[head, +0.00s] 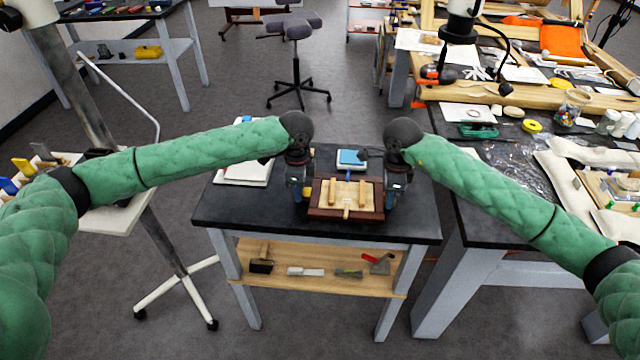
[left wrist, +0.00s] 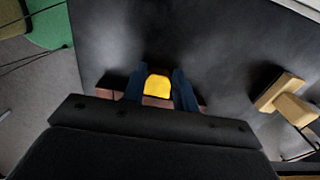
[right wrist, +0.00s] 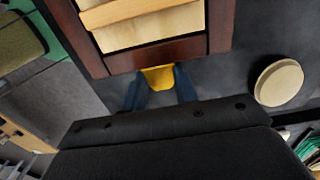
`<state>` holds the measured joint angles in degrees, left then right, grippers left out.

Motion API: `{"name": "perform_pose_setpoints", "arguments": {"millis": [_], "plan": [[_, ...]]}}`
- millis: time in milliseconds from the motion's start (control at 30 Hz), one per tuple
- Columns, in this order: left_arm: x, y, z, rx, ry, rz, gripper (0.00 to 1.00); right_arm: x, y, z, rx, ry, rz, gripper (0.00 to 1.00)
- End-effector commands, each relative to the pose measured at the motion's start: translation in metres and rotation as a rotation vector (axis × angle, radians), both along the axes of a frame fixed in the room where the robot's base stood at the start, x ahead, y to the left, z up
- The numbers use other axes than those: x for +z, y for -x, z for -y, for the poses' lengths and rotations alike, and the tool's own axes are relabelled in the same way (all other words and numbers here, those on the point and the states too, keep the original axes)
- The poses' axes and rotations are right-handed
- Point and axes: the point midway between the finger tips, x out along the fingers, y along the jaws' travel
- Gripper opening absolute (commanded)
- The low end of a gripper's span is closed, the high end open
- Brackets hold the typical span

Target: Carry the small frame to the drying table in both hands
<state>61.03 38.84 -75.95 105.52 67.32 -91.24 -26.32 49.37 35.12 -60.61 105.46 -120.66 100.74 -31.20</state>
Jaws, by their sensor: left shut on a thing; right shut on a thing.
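The small frame (head: 325,213) has a dark red-brown rim and a pale inside with light wooden bars. It is over the front part of a black-topped table (head: 265,215); I cannot tell whether it touches the top. My left gripper (head: 306,192) is at its left side, shut on a yellow tab (left wrist: 158,86). My right gripper (head: 388,196) is at its right side, shut on another yellow tab (right wrist: 158,77). The frame's dark rim (right wrist: 150,56) also shows in the right wrist view. The frame looks about level. Which table is the drying table is not clear.
A blue-and-white device (head: 352,159) stands behind the frame, and a white pad (head: 240,172) lies at the table's left. A shelf (head: 325,284) below holds several tools. A crowded workbench (head: 500,225) stands close on the right. Open floor (head: 240,90) lies behind, with a stool (head: 297,60).

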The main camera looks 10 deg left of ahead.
Motion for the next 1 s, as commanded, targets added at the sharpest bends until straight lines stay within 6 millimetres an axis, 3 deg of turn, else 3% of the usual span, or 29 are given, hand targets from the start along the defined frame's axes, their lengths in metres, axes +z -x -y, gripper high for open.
{"name": "perform_pose_setpoints", "arguments": {"millis": [33,67,133,167,567,1000], "plan": [[-0.005,0.000,0.000,0.000,0.000,0.000,0.00,-0.005,0.000,0.000,0.000,0.000,0.000,0.00],[-0.001,0.000,0.000,0.000,0.000,0.000,0.35,-0.001,0.000,0.000,0.000,0.000,0.000,0.35],[-0.001,0.000,0.000,0.000,0.000,0.000,0.48,-0.001,0.000,0.000,0.000,0.000,0.000,0.48],[-0.001,0.000,0.000,0.000,0.000,0.000,0.51,-0.001,0.000,0.000,0.000,0.000,0.000,0.51],[0.007,0.000,0.000,0.000,0.000,0.001,0.51,-0.001,0.000,0.000,0.000,0.000,0.000,0.51],[0.083,-0.001,0.000,0.000,0.000,0.001,0.51,-0.001,0.000,0.000,0.000,0.000,0.000,0.51]]}}
